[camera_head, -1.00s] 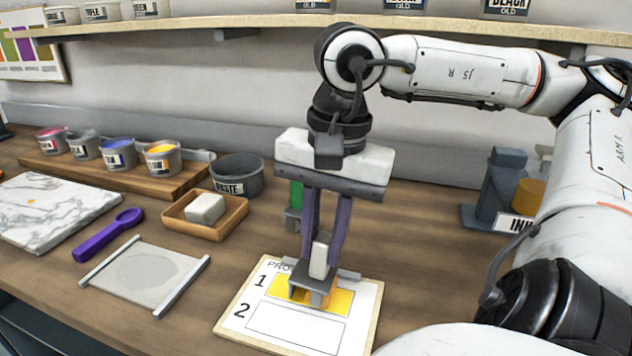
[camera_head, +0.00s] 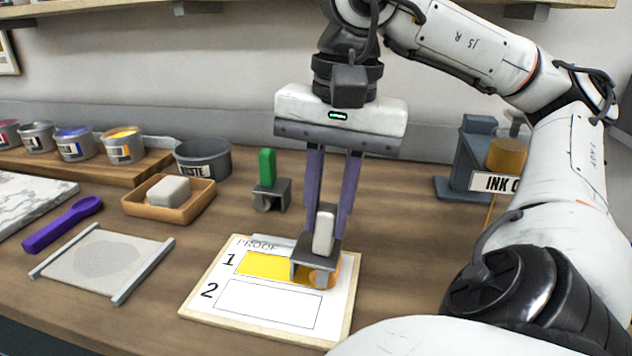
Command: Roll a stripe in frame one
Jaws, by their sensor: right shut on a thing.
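My right gripper (camera_head: 326,226) points down and is shut on the white handle of a small roller (camera_head: 318,262). The roller rests at the right end of frame one on the proof sheet (camera_head: 262,327). A yellow stripe (camera_head: 265,265) fills frame one to the left of the roller, and a little orange-yellow shows under and beside it. Frame two (camera_head: 268,304), below it, is blank white. The roller's drum is mostly hidden by its grey bracket. My left gripper is not in view.
A green-handled roller (camera_head: 267,170) stands behind the sheet. A sponge tray (camera_head: 170,206), waste tub (camera_head: 203,158), purple spatula (camera_head: 62,224) and grey mat (camera_head: 105,262) lie left. Ink pots (camera_head: 122,146) stand on a board. A grey stand (camera_head: 472,165) with an ink sign is right.

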